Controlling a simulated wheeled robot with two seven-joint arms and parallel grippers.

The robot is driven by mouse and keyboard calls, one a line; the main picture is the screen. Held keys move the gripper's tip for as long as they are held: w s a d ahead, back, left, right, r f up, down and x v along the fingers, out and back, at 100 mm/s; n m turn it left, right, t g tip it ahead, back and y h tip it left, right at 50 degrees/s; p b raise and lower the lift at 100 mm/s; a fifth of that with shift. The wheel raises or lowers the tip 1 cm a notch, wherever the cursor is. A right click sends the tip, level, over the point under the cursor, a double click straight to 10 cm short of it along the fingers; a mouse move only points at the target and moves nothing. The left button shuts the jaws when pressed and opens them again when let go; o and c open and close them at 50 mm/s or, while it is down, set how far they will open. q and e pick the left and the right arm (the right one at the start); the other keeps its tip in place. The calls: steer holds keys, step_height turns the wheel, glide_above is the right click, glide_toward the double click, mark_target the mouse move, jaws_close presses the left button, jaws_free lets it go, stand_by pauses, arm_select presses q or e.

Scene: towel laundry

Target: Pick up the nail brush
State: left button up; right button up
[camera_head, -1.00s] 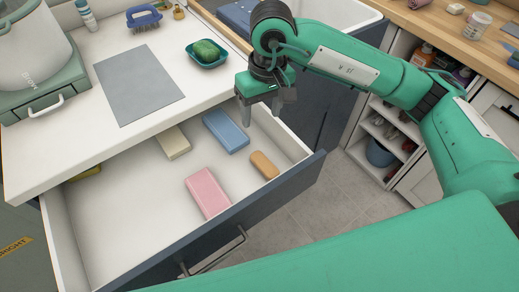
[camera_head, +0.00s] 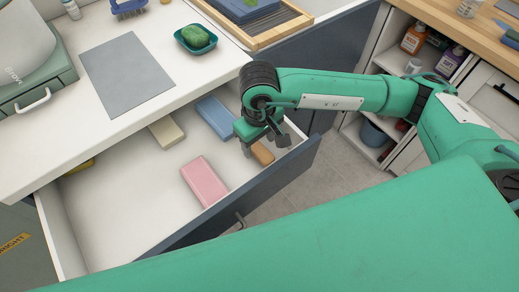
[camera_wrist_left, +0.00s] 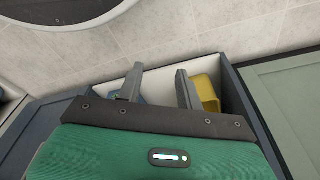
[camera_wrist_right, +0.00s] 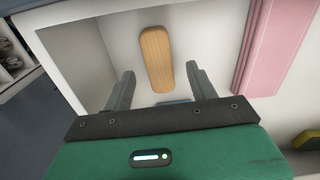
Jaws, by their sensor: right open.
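A small oblong orange-brown wooden piece (camera_head: 262,153), seemingly the nail brush, lies in the open drawer (camera_head: 120,224) near its right end, partly hidden by my gripper. It also shows lengthwise in the right wrist view (camera_wrist_right: 156,58), ahead of the fingertips and between their lines. Any bristles are hidden. My right gripper (camera_head: 264,143) is open and empty, pointing down above this piece, apart from it. The right wrist view shows its two spread fingers (camera_wrist_right: 161,85). My left gripper (camera_wrist_left: 158,82) shows only in its wrist view, open, with nothing between its fingers.
A pink block (camera_head: 204,181), a blue block (camera_head: 216,117) and a cream block (camera_head: 166,132) lie nearby in the drawer. A blue-handled brush (camera_head: 128,7) and a teal dish (camera_head: 196,40) with a green item stand on the counter. The drawer front (camera_head: 240,203) borders the right side.

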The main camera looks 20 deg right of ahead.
mark_target(259, 150)
steer(key=shift+f, duration=1.85)
steer(key=c, duration=1.1)
arm_select(q)
steer(key=shift+s+a+f, duration=0.1)
steer(key=shift+s+f, duration=0.15)
steer(key=shift+f, duration=0.25)
steer(key=shift+s+a+f, duration=0.1)
steer(key=shift+s+f, duration=0.1)
steer(key=shift+f, duration=0.3)
arm_select(e)
steer(key=shift+r, duration=0.1)
